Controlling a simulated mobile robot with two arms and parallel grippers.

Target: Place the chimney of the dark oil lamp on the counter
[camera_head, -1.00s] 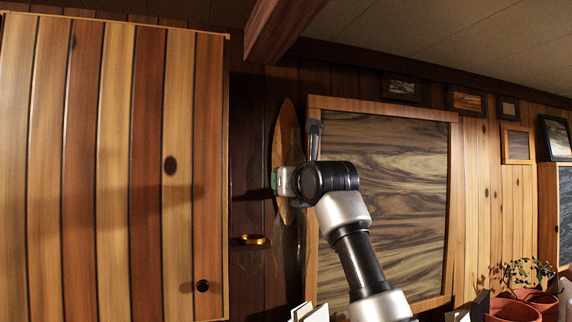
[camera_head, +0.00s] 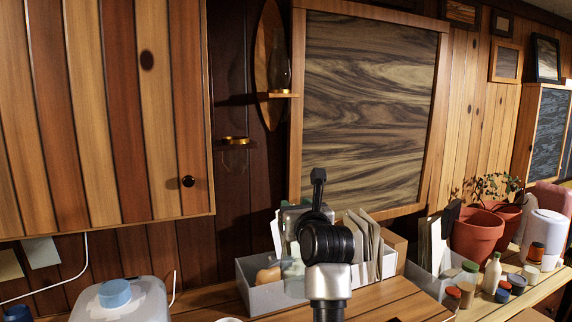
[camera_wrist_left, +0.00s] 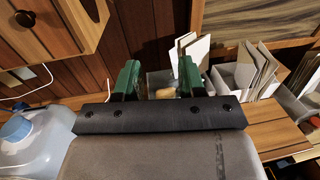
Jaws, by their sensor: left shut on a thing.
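My left gripper (camera_head: 292,218) is low over the counter (camera_head: 215,299), in front of a grey box of papers. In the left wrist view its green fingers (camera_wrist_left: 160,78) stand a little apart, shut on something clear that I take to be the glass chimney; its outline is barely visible. A pale, see-through patch shows just below the gripper in the head view. On the dark wall is a brass lamp holder (camera_head: 235,140) with faint glass below it. A second lamp, with a glass chimney (camera_head: 283,75), sits on the oval wooden sconce (camera_head: 268,45). My right gripper is out of view.
A water jug (camera_head: 118,304) with a blue cap stands at left. The grey box (camera_head: 262,291) holds papers and a tan object. Terracotta pots (camera_head: 477,236), bottles and small jars crowd the right. A cabinet (camera_head: 100,110) hangs at upper left. Bare counter shows at centre right (camera_head: 400,295).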

